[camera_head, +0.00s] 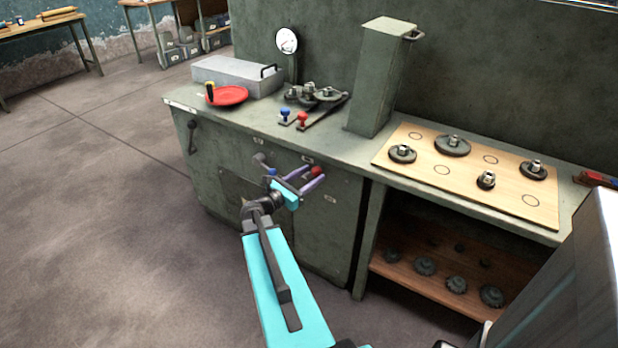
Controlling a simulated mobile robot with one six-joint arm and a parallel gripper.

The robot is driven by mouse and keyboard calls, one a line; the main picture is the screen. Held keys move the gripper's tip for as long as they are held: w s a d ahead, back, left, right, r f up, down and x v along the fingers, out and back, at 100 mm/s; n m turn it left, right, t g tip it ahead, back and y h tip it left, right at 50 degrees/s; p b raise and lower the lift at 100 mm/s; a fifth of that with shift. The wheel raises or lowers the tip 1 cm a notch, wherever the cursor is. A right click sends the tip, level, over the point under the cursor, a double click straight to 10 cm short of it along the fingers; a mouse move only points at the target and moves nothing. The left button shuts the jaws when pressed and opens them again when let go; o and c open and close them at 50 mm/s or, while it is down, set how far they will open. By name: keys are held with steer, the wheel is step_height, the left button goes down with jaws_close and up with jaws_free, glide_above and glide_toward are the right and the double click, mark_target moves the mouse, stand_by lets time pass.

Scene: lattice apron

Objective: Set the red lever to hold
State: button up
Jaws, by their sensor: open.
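A red-knobbed lever (302,118) stands on the counter top beside a blue-knobbed lever (285,114), in front of a cluster of dark gears. A second red knob (318,171) shows on the cabinet front, just beyond my fingertips. A blue knob (272,171) is left of it, partly hidden by my gripper. My gripper (309,177), with purple fingers, is open and empty in front of the cabinet, near this lower red knob. I cannot tell whether a finger touches it. Position labels are too small to read, so the hold mark cannot be made out.
A red dish (227,96) and a grey box (238,75) sit at the counter's left. A wooden board (465,178) with several gears lies right. Open floor (110,220) extends left.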

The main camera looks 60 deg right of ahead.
steer(key=shift+s+d, duration=0.15)
steer(key=shift+d, duration=0.35)
